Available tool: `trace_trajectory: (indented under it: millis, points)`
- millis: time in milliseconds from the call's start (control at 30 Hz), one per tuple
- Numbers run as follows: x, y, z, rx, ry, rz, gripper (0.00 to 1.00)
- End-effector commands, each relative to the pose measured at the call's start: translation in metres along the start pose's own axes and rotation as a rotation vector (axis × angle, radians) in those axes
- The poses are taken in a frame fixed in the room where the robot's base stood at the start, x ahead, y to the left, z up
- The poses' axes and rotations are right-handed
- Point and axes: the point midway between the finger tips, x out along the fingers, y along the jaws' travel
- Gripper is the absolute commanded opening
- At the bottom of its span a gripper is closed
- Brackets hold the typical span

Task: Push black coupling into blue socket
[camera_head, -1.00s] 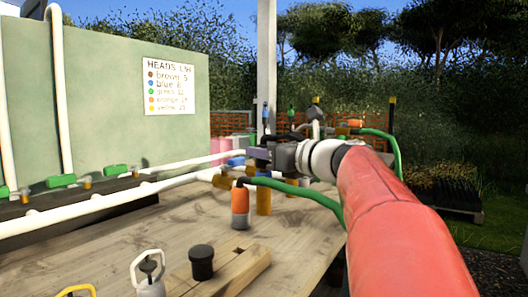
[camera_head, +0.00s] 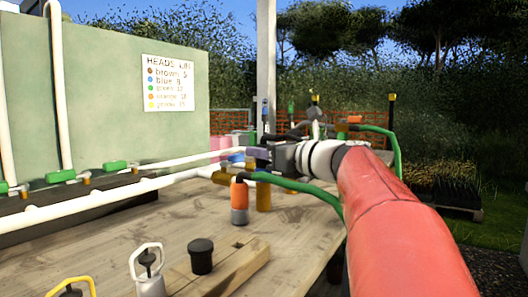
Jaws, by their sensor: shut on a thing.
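My gripper (camera_head: 260,155) reaches over the far part of the wooden bench, beside the white pipe line. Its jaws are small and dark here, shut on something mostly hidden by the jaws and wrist. I take this to be the black coupling, but its outline is not clear. A small blue part (camera_head: 237,158) shows just left of the jaws and may be the blue socket. Whether the two touch cannot be told. A green hose (camera_head: 300,187) runs under my arm to a brass-coloured fitting (camera_head: 226,179) on the pipe.
Orange (camera_head: 240,200) and yellow-brown (camera_head: 263,196) cylinders stand below the jaws. A black lidded pot (camera_head: 201,256), a wooden block (camera_head: 240,268) and a white-handled canister (camera_head: 149,272) stand nearer. White pipes (camera_head: 100,205) run along the left.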

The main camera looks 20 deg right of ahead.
Motion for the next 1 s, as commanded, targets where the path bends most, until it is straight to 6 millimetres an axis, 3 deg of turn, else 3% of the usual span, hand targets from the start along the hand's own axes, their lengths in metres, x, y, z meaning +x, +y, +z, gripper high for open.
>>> trace_trajectory:
  millis: [67, 100, 300, 633, 1000]
  points:
    - [0.001, 0.000, -0.003, 0.002, 0.004, 0.001, 0.09]
    - [0.001, 0.000, -0.003, 0.002, 0.004, 0.001, 0.33]
    - [0.000, 0.000, -0.002, 0.002, 0.003, 0.001, 0.57]
    - [-0.005, 0.000, -0.002, 0.001, 0.002, -0.001, 0.57]
    - [-0.063, 0.000, -0.001, 0.001, 0.002, -0.001, 0.57]
